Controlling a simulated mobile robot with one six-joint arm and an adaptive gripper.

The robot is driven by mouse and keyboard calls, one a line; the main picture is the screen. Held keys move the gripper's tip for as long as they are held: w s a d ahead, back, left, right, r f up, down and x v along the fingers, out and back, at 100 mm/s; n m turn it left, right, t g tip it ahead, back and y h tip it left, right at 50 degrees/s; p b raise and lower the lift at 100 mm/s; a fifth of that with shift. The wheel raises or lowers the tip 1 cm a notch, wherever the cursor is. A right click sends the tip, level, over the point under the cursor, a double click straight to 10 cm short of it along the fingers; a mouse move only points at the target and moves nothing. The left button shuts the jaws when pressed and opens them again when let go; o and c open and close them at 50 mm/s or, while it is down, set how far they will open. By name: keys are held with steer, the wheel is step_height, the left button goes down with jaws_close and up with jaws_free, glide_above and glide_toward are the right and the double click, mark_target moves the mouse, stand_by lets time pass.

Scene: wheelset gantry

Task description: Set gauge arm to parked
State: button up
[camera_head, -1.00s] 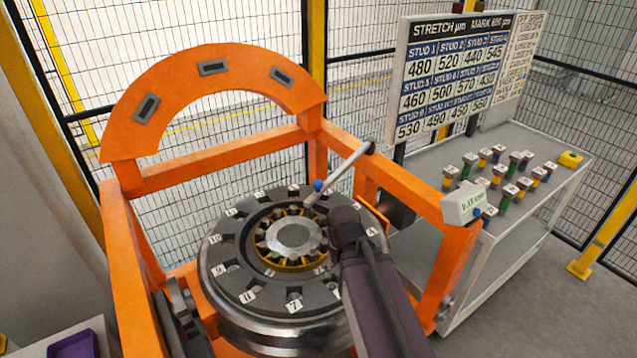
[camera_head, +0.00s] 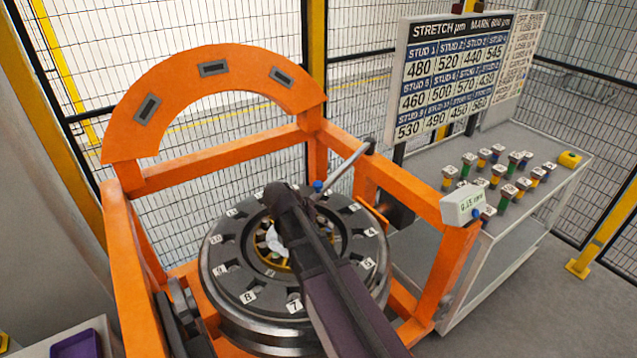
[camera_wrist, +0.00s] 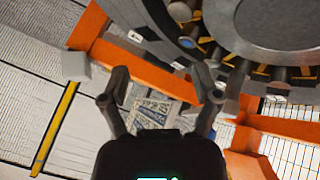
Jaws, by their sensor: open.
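The gauge arm (camera_head: 345,165) is a thin grey rod in the head view. It runs from a pivot on the right orange beam down and left to a blue tip (camera_head: 318,186) near the wheel's far rim. A small blue spot (camera_wrist: 187,42) in the wrist view may be this tip. My gripper (camera_wrist: 160,88) is open and empty, its two dark fingers spread apart. In the head view my arm crosses the wheel and hides the gripper's fingers. The blue spot lies above and right of the gap between the fingers.
The round wheel (camera_head: 232,280) with numbered studs sits inside an orange gantry (camera_head: 230,160). A white readout box (camera_head: 461,206) stands on the right beam. A grey trolley (camera_head: 545,195) holds several coloured studs beneath a numbers board (camera_head: 450,75). Mesh fencing surrounds the place.

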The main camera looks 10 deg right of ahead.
mark_target(317, 183)
steer(key=w+a+r+m+t+h, duration=0.3)
steer(key=w+a+r+m+h, duration=0.2)
steer(key=w+a+r, duration=0.3)
steer(key=shift+w+a+r+m+t+p, duration=0.3)
steer(key=shift+w+a+m+t+p, duration=0.15)
steer(key=shift+w+a, duration=0.35)
steer(key=shift+w+d+f, duration=0.1)
steer(key=shift+d, duration=0.15)
steer(key=b+x, duration=0.5)
steer(key=x, duration=0.8)
steer(key=shift+d+f, duration=0.2)
steer(key=shift+d, duration=0.05)
steer(key=shift+c, duration=0.2)
jaws_close()
